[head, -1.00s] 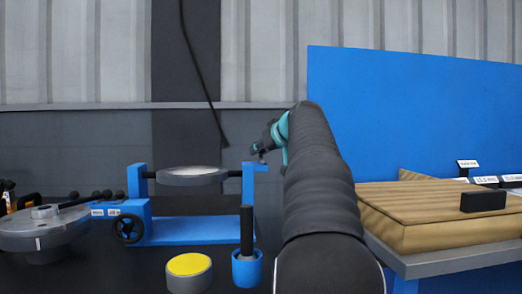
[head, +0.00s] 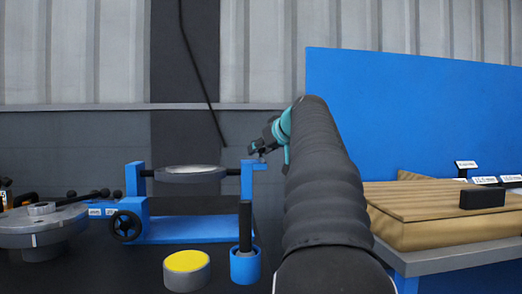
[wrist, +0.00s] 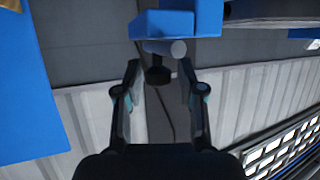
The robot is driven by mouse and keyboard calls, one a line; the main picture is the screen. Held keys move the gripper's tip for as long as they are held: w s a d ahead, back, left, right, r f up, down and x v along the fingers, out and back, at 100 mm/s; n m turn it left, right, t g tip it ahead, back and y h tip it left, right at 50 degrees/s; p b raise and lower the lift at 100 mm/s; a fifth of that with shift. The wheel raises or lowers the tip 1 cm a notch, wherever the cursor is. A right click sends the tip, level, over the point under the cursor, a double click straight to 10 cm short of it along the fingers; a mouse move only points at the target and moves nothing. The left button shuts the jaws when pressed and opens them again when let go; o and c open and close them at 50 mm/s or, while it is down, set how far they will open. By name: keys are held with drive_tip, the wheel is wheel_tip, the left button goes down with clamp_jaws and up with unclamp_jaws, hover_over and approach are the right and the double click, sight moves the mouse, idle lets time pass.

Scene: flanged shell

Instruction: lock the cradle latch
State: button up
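The blue cradle (head: 195,231) stands on the dark bench at the left, with a flat grey disc-shaped shell (head: 190,175) held level between its two posts. The right post (head: 247,180) has a small blue block at its top. In the wrist view this block (wrist: 177,23) carries a pale pin (wrist: 178,48) and a dark knob (wrist: 158,75), which look like the latch. My gripper (head: 257,150) is at the top of the right post. In the wrist view my gripper (wrist: 160,78) is open, with the knob between its fingertips and a gap on each side.
A yellow-topped round button (head: 187,262) and a blue cup with a black handle (head: 245,265) stand in front of the cradle. A grey flanged part (head: 40,228) is at the left.

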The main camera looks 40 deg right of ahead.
idle(0.3)
drive_tip(key=v, duration=1.2)
drive_tip(key=shift+f, duration=0.1)
